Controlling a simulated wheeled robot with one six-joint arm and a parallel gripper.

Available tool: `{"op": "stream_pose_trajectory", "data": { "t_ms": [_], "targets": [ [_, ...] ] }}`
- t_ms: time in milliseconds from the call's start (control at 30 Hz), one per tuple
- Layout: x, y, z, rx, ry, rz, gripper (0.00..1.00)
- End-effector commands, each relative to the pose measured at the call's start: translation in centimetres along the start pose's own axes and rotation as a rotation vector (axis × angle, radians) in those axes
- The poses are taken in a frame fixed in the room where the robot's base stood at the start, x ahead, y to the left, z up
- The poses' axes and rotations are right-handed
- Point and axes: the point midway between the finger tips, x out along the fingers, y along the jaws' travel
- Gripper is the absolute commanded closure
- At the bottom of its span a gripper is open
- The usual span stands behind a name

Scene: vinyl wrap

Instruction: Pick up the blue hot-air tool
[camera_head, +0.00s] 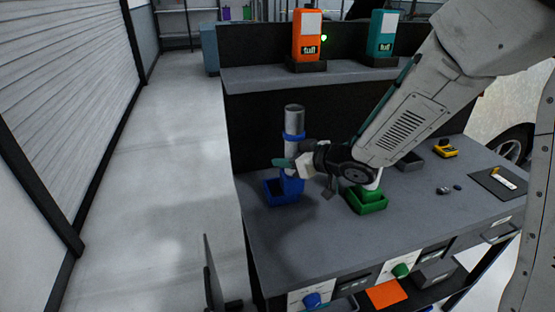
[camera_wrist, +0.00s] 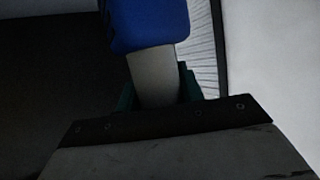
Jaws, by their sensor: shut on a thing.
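The blue hot-air tool (camera_head: 293,136) stands upright at the left end of the workbench, with a silver tube on top, a blue collar and a blue lower part. My gripper (camera_head: 292,164) is shut around it below the collar, its green fingers on either side. In the wrist view the fingers of my gripper (camera_wrist: 157,90) close on the pale shaft of the tool (camera_wrist: 154,72), beside a blue section. The blue tray (camera_head: 271,199) is directly below the tool. I cannot tell whether the tool's lower end still touches the tray.
A green tray (camera_head: 369,208) sits right of the blue one, under my arm. An orange device (camera_head: 307,35) and a teal device (camera_head: 381,33) stand on the raised shelf (camera_head: 260,79) behind. A yellow tool (camera_head: 445,149) lies farther right.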

Motion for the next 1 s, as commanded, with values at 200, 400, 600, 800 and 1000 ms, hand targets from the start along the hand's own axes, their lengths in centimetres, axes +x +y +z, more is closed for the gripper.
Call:
{"op": "stream_pose_trajectory", "data": {
  "t_ms": [200, 400, 600, 800, 1000],
  "targets": [
    [-4.2, 0.7, 1.1, 0.0, 0.003, 0.004, 1.0],
    [-7.8, 1.2, 2.2, 0.0, 0.003, 0.005, 1.0],
    [-10.6, 1.5, 3.1, -0.001, 0.002, 0.004, 1.0],
    [-11.9, 1.6, 3.5, -0.001, 0.003, 0.001, 1.0],
    [-12.1, 1.6, 3.6, -0.001, 0.003, 0.0, 1.0]
  ]
}}
